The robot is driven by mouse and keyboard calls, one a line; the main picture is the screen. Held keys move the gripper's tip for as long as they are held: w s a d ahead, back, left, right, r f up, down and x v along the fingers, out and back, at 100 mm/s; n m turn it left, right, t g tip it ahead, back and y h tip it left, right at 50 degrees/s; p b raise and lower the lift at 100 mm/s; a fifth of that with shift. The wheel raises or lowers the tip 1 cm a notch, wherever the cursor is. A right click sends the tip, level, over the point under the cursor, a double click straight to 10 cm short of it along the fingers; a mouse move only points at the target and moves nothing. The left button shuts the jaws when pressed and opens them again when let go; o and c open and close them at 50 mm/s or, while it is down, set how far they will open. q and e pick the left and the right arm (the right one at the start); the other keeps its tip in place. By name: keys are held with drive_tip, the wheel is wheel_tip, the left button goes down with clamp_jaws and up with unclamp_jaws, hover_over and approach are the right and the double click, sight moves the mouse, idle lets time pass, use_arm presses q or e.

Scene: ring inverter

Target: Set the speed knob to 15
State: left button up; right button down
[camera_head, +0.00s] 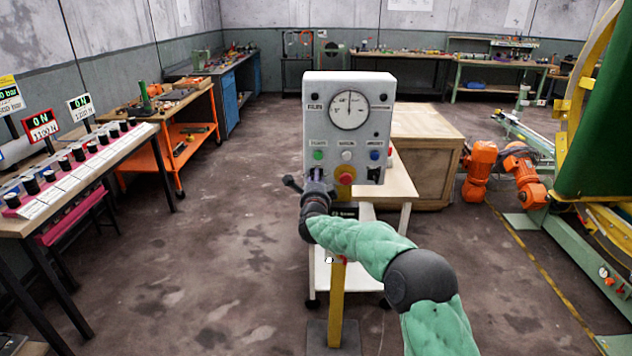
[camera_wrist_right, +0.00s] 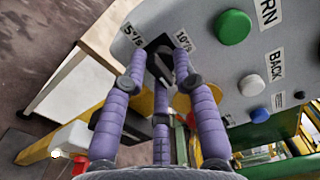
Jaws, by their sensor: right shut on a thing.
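A grey control box (camera_head: 374,103) stands in front of me on a yellow post. The black speed knob (camera_wrist_right: 157,44) sits at the panel's edge in the right wrist view, between labels reading 5°/s and 10°/s; no label reading 15 can be made out. My right gripper (camera_wrist_right: 160,62), with purple segmented fingers, is closed around the knob. In the head view my right gripper (camera_head: 317,183) is at the lower left of the panel and hides the knob. My left gripper is in neither view.
The panel also carries a round dial (camera_head: 349,110), a green button (camera_head: 318,155), a blue button (camera_head: 375,155) and a red stop button on yellow (camera_head: 345,174). A white cart (camera_head: 400,180) and wooden crate (camera_head: 425,150) stand behind. Open floor lies to the left.

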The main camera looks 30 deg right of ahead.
drive_tip(key=shift+f+m, duration=0.4)
drive_tip(key=shift+m, duration=0.1)
drive_tip(key=shift+f, duration=0.15)
drive_tip(key=c, duration=1.2)
unclamp_jaws()
drive_tip(key=shift+r, duration=0.2)
drive_tip(key=shift+a, duration=0.1)
